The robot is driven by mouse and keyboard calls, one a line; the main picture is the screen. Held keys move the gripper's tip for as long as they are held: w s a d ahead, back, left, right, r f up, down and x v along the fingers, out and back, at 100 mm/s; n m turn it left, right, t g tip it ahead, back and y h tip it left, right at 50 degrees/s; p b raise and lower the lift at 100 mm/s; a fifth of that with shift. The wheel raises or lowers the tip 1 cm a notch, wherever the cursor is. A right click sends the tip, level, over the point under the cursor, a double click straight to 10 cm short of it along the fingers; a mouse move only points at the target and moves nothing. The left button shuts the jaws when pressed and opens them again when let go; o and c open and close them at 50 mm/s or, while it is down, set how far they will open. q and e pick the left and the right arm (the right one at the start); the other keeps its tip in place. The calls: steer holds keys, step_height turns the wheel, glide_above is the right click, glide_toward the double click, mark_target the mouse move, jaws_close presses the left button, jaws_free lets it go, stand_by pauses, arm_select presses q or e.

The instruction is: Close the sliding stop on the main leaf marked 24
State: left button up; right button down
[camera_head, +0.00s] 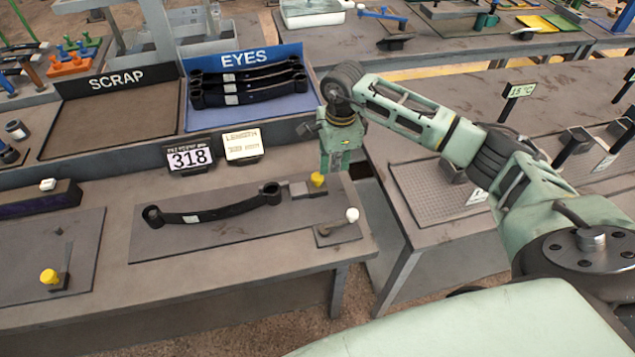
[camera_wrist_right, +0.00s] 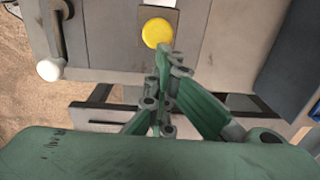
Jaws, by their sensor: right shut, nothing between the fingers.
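A dark curved leaf (camera_head: 215,213) with an eye at each end lies on a mat on the near bench. Its small white label is too small to read. By its right eye sits a grey sliding stop (camera_head: 301,189) with a yellow knob (camera_head: 317,179); I cannot tell if the stop touches the eye. The yellow knob (camera_wrist_right: 157,33) also shows in the wrist view. My right gripper (camera_head: 338,165) is shut and empty, just right of the knob. In the wrist view its fingertips (camera_wrist_right: 165,52) are close to the knob; contact is unclear. My left gripper is out of view.
A white-knobbed lever (camera_head: 352,215) stands on a small plate in front of the stop. Signs reading 318 (camera_head: 190,158) and LENGTH (camera_head: 242,147) stand behind the leaf. A blue EYES tray (camera_head: 300,110) holds leaves; the SCRAP tray (camera_head: 110,115) looks empty.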

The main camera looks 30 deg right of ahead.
mark_target(316, 176)
steer(key=shift+s+a+f+g, duration=0.1)
steer(key=shift+s+f+g, duration=0.1)
steer(key=shift+s+f, duration=0.3)
steer(key=shift+s+a+f+g, duration=0.1)
steer(key=shift+s+f+g, duration=0.15)
steer(key=shift+f, duration=0.35)
steer(key=shift+w+a, duration=0.2)
steer(key=shift+a, duration=0.65)
steer(key=shift+w+a+f, duration=0.25)
steer(key=shift+w, duration=0.1)
steer(key=shift+a+r, duration=0.3)
steer(key=shift+a, duration=0.15)
steer(key=shift+w+a+b, duration=0.3)
steer(key=shift+a, duration=0.25)
steer(key=shift+w+a+r, duration=0.1)
steer(key=shift+a+r, duration=0.05)
steer(key=shift+a, duration=0.05)
steer(key=shift+r, duration=0.1)
